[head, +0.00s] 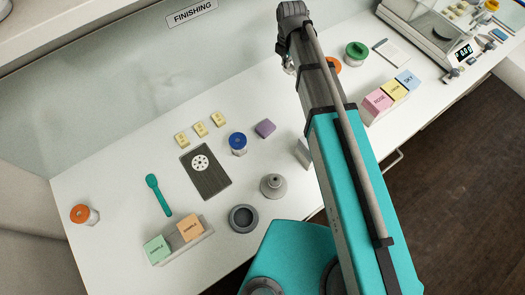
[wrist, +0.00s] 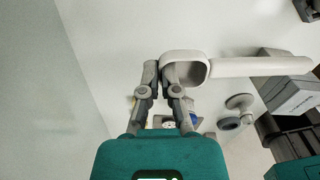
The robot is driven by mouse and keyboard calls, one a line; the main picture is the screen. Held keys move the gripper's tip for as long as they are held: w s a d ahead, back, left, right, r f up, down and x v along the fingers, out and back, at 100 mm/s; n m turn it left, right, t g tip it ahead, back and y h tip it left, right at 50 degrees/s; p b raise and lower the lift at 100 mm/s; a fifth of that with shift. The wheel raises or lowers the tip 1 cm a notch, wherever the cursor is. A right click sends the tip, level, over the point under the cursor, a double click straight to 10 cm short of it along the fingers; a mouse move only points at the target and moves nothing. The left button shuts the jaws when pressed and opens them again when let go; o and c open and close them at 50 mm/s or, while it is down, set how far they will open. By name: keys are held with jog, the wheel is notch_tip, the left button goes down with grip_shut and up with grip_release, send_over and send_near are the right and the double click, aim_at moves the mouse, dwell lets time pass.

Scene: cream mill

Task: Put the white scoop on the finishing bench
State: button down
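The white scoop (wrist: 255,66) shows large and close in the wrist view, its bowl near the middle and its handle reaching right. My gripper (wrist: 160,72) has its two fingertips close together at the left wall of the bowl and looks shut on it. The scoop appears held above a pale surface. In the head view the scoop cannot be made out, and my arm hides most of the gripper's area. The finishing bench (head: 120,180) is the long white top below the FINISHING sign (head: 191,12).
Bare bench shows at the left. A scale (head: 430,40) stands far right.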

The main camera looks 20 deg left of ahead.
jog(key=w+d+f+b, duration=0.1)
jog(key=w+d, duration=0.3)
jog(key=d, duration=0.4)
jog(key=w+d+f+m+b, duration=0.1)
jog(key=w+d, duration=0.3)
jog(key=d, duration=0.4)
jog(key=shift+w+d+f+m+b, duration=0.25)
jog(key=shift+w+f+m+b, duration=0.05)
jog(key=s+a+f+b, duration=0.1)
jog(key=a+f+b, duration=0.1)
jog(key=a, duration=0.2)
jog(key=s+a+f+b, duration=0.1)
jog(key=a+f+b, duration=0.2)
jog(key=a, duration=0.1)
jog(key=a+f+b, duration=0.3)
jog(key=a, duration=0.1)
jog(key=shift+s+f, duration=0.15)
jog(key=shift+s, duration=0.25)
jog(key=shift+s+a+f+b, duration=0.15)
jog(key=shift+a+f+b, duration=0.2)
jog(key=shift+a+b, duration=0.15)
